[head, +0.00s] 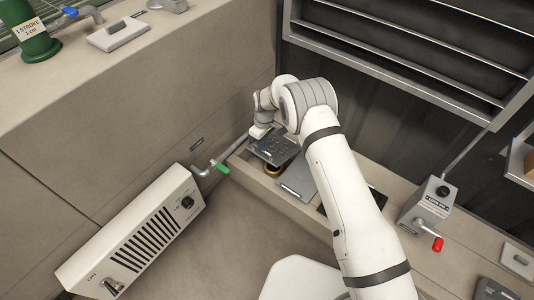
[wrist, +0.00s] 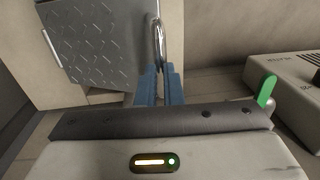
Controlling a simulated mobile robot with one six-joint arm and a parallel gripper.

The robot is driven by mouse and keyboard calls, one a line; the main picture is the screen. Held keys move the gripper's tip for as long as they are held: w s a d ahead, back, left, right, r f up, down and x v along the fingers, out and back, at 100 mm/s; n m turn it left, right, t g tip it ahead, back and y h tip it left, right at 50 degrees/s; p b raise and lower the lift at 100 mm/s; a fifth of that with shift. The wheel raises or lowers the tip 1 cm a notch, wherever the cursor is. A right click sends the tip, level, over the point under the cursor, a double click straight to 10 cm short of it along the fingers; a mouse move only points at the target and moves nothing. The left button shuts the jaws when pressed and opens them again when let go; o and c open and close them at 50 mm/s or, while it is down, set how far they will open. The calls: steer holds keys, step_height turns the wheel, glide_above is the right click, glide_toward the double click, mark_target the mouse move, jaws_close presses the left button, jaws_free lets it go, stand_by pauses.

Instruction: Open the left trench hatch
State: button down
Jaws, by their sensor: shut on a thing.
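The left trench hatch (head: 274,150) is a grey checkered metal plate. The hatch fills the upper left of the wrist view (wrist: 105,45). A shiny metal loop handle (wrist: 157,38) stands at its right edge. My gripper (wrist: 159,72) has its blue fingers shut on this handle. In the head view my gripper (head: 262,131) is at the hatch's far left edge, partly hidden by my wrist.
A flat cover (head: 297,182) lies right of the hatch, with a dark opening (head: 375,198) beyond my arm. A green-handled valve (head: 220,167) and a white heater box (head: 140,235) are at left. A grey crank box (head: 430,205) with a red knob stands at right.

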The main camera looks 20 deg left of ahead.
steer(key=c, duration=2.1)
jaws_free()
steer(key=shift+w+d+r, duration=0.2)
steer(key=shift+w+d, duration=0.1)
steer(key=shift+w, duration=0.25)
steer(key=o, duration=0.7)
steer(key=shift+s+d+f, duration=0.1)
steer(key=shift+s+f, duration=0.05)
steer(key=shift+f, duration=0.05)
step_height(320, 180, up, 8)
steer(key=p, duration=0.2)
steer(key=shift+w+f, duration=0.15)
steer(key=shift+w, duration=0.2)
steer(key=shift+d, duration=0.1)
